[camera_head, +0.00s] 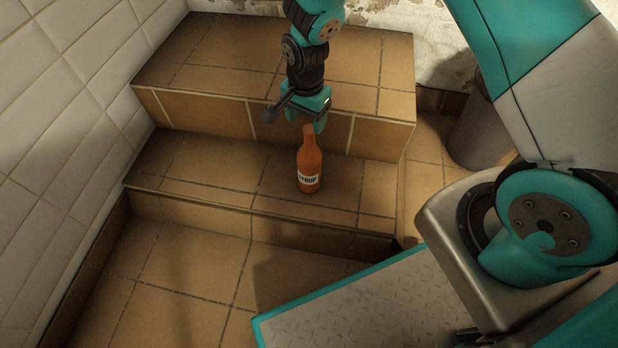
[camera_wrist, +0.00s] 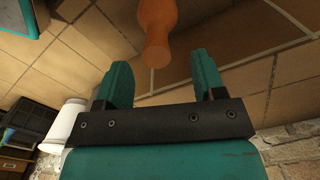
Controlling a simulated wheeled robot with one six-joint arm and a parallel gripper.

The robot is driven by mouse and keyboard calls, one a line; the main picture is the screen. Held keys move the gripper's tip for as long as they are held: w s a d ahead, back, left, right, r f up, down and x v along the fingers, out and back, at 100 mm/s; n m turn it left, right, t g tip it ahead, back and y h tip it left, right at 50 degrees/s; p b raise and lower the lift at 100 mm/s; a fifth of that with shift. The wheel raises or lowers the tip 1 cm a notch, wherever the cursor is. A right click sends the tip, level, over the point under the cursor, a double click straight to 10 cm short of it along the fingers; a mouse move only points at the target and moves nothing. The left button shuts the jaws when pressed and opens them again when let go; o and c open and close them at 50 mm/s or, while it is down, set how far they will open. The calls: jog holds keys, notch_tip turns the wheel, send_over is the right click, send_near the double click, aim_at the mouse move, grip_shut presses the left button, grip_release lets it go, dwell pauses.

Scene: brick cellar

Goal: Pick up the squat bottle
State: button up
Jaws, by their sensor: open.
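An orange-brown bottle (camera_head: 309,165) with a narrow neck and a white label with dark letters stands upright on the lower tiled step. My gripper (camera_head: 308,122) hangs just above and behind its neck in the head view. In the wrist view the bottle (camera_wrist: 157,30) shows at the top, its neck end pointing toward the gap between my two teal fingers (camera_wrist: 161,85). The fingers are apart with nothing between them. The bottle's base is cut off in the wrist view.
The higher tiled step (camera_head: 220,60) rises behind the bottle. A white tiled wall (camera_head: 60,110) stands at the left. A grey cylindrical bin (camera_head: 480,135) stands on the floor at the right. The lower step (camera_head: 215,165) is clear left of the bottle.

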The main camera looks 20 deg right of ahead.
aim_at(309, 129)
jog(key=f+b, duration=0.1)
jog(key=f, duration=0.1)
jog(key=f+b, duration=0.1)
jog(key=f, duration=0.1)
jog(key=f+b, duration=0.2)
jog(key=f, duration=0.1)
jog(key=shift+s+d, duration=0.1)
jog(key=shift+d, duration=0.15)
jog(key=shift+r, duration=0.15)
grip_shut()
